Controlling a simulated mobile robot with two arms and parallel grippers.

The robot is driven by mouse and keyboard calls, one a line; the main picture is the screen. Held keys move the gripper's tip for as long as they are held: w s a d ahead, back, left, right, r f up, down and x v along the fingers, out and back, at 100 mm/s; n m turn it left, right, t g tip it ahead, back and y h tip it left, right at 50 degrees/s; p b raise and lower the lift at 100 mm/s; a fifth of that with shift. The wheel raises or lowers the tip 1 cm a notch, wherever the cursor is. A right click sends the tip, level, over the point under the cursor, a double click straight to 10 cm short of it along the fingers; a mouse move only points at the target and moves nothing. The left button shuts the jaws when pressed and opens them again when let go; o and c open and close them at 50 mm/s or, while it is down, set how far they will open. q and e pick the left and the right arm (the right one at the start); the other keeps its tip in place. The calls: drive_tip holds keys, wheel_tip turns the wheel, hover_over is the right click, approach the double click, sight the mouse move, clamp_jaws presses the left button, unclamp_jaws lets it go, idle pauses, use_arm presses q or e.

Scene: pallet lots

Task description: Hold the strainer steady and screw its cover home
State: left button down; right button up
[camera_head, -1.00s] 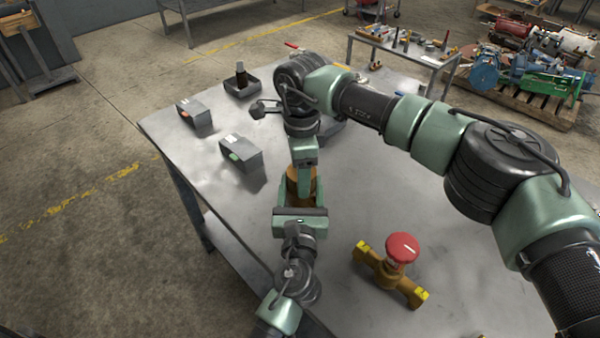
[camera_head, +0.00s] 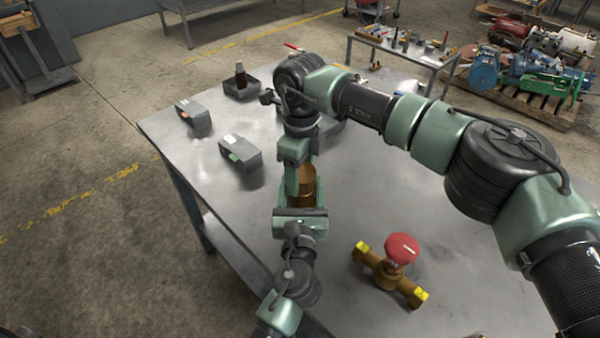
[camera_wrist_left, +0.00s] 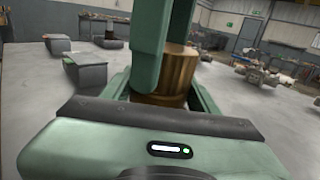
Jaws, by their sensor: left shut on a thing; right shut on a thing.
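The bronze strainer (camera_head: 307,196) stands upright on the table, gripped low by my left gripper (camera_head: 302,200), whose fingers lie on either side of it. In the left wrist view its darker lower body (camera_wrist_left: 160,99) sits between the green left fingers, below the lighter, round bronze cover (camera_wrist_left: 179,68). My right gripper (camera_head: 296,168) comes down from above and is shut on the cover; one of its fingers hides part of it in the left wrist view. The thread is hidden, and I cannot tell whether a gap is left at the joint.
A brass valve with a red handwheel (camera_head: 402,247) lies on the metal table (camera_head: 345,215) at the right. Two grey boxes (camera_head: 241,153) (camera_head: 194,117) and a dark tray (camera_head: 242,90) holding a dark bottle-like item stand at the far left.

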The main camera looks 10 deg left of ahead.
drive_tip(key=shift+s+d, duration=0.1)
drive_tip(key=shift+s, duration=0.05)
idle(0.3)
drive_tip(key=o, duration=1.6)
drive_tip(key=shift+c, duration=0.2)
drive_tip(key=shift+r, duration=2.2)
drive_tip(key=shift+c, duration=0.5)
drive_tip(key=r+n, duration=0.1)
drive_tip(key=n, duration=0.1)
drive_tip(key=r+n, duration=0.1)
drive_tip(key=n, duration=0.1)
drive_tip(key=shift+n, duration=0.4)
drive_tip(key=n, duration=0.1)
drive_tip(key=r+n, duration=0.1)
drive_tip(key=n, duration=0.2)
drive_tip(key=shift+r, duration=0.25)
